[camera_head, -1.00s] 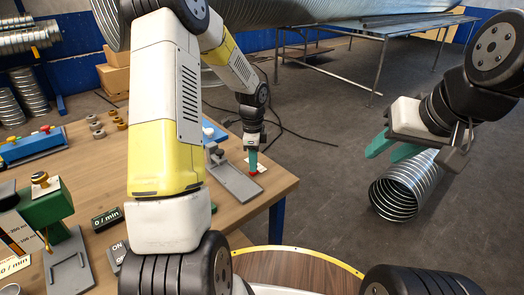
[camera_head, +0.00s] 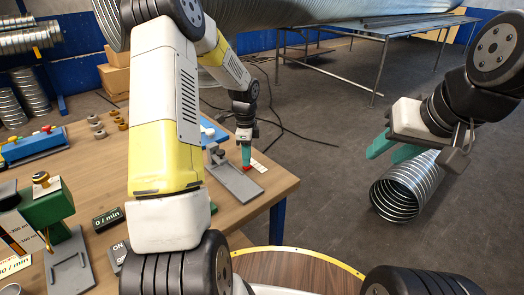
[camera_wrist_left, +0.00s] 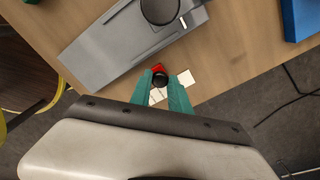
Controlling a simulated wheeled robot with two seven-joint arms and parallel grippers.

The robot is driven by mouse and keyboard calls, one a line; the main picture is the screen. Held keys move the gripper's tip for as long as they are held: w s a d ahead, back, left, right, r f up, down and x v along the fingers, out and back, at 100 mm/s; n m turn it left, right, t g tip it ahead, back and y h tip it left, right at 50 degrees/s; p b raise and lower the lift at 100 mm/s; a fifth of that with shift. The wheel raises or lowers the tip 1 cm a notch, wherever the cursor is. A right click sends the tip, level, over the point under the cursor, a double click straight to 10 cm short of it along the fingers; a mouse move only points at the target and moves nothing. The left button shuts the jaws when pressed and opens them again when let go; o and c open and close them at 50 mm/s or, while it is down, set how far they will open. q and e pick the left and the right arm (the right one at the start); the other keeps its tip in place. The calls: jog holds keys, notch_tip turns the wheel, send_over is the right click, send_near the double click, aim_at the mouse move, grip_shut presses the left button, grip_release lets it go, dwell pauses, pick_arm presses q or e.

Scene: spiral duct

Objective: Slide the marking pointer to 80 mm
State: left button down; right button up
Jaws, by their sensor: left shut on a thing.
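The marking pointer is a small red piece with a black knob (camera_wrist_left: 160,79), on a white scale strip (camera_wrist_left: 187,78) at the table edge. The red part shows in the head view (camera_head: 247,168) just under my left fingertips. My left gripper (camera_wrist_left: 164,82) is shut on the knob, one teal finger on each side. The strip shows on both sides of the pointer; its markings are too small to read. My right gripper (camera_head: 394,149) hangs open and empty over the floor at the right.
A grey metal fixture (camera_head: 238,182) with a dark clamp lies on the table beside the scale. A blue object (camera_wrist_left: 300,18) is near it. Buttons, a green device (camera_head: 47,205) and rings are further left.

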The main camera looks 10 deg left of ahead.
pick_arm(q)
jog(key=shift+w+a+r, duration=0.1)
jog(key=shift+w+a, duration=0.65)
jog(key=shift+a, duration=0.2)
jog(key=c, duration=1.2)
grip_release()
jog(key=shift+a, duration=0.1)
notch_tip(320, 180, up, 8)
